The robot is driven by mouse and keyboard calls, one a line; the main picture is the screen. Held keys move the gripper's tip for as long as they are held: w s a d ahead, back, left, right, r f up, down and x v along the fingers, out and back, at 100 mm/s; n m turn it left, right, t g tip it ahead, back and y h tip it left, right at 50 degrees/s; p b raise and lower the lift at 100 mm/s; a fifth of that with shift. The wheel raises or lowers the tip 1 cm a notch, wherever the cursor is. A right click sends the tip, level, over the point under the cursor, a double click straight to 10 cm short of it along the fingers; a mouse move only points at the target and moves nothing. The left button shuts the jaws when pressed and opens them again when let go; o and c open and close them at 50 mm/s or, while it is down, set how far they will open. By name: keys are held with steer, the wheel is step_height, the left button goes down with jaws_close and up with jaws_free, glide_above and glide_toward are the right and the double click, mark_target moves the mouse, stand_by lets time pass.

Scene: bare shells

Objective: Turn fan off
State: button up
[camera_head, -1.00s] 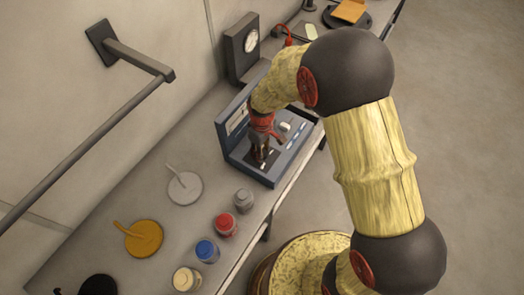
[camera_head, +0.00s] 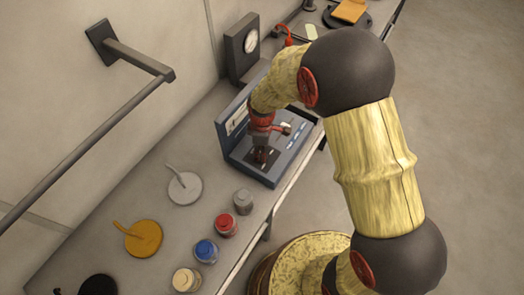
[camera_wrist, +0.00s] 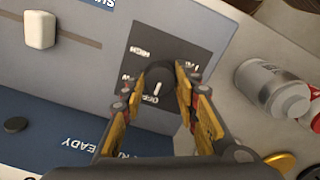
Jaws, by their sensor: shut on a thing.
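The fan control panel is a blue-grey box (camera_head: 273,177) on the bench in the head view, with a dark square dial plate. In the wrist view a round black knob (camera_wrist: 157,77) sits on the dark dial plate (camera_wrist: 195,52), with HIGH and OFF printed around it. The knob's white mark lies on the side by the OFF label. My gripper (camera_wrist: 164,79) is shut on the knob, one finger on each side. In the head view my gripper (camera_head: 261,157) reaches down onto the panel and hides the knob.
A white slider (camera_wrist: 40,29) sits on the panel face beside the dial. Grey (camera_head: 243,200), red (camera_head: 226,224), blue (camera_head: 206,251) and cream (camera_head: 187,279) jars stand along the bench's front edge. A gauge box (camera_head: 243,48) stands behind the panel.

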steer(key=o, duration=1.2)
steer(key=shift+c, duration=0.2)
step_height(320, 180, up, 12)
stand_by(0.5)
